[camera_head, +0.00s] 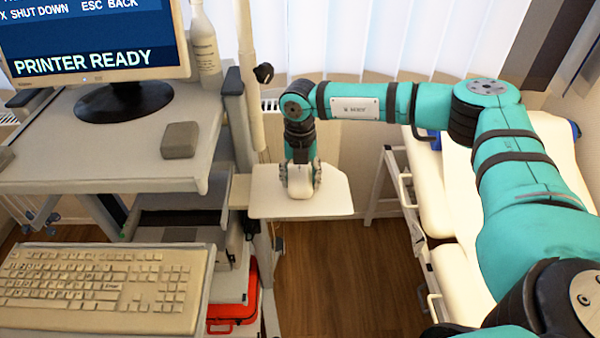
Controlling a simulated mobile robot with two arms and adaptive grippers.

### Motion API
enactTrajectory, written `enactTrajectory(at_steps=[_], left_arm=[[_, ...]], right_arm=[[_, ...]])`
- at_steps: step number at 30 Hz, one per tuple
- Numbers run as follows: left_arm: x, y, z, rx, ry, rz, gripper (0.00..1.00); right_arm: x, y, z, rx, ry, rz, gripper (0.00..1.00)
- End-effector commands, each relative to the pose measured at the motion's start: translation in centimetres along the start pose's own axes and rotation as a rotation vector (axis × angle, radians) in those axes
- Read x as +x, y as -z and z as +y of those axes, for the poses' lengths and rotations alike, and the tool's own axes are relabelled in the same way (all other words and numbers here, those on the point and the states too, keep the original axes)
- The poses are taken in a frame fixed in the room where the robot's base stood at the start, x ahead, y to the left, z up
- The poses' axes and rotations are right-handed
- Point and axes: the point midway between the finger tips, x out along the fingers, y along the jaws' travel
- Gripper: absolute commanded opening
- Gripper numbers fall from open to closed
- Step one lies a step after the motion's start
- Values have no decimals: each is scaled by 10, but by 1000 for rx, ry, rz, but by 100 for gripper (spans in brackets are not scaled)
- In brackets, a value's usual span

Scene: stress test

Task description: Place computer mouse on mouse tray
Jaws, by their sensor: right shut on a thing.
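A white computer mouse (300,190) is at the middle of the pale mouse tray (325,203), which sticks out to the right of the cart. My right gripper (300,182) points down from above and is shut on the mouse, with a finger on each side. The mouse is at or just above the tray surface; I cannot tell whether it touches. My left gripper is not in view.
A monitor (90,40) and a small grey box (180,140) stand on the cart top at left. A keyboard (100,285) lies on a lower shelf. A pole (247,75) rises behind the tray. A cream couch (455,210) stands at right.

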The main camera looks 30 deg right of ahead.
Motion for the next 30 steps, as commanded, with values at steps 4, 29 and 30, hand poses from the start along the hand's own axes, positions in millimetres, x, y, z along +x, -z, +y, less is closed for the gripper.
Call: enactTrajectory(at_steps=[4, 29, 30], left_arm=[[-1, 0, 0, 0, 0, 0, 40], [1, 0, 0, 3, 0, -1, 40], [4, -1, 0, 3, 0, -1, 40]], right_arm=[[2, 0, 0, 0, -1, -1, 22], [-1, -1, 0, 1, -2, -2, 79], [-5, -1, 1, 1, -3, -3, 79]])
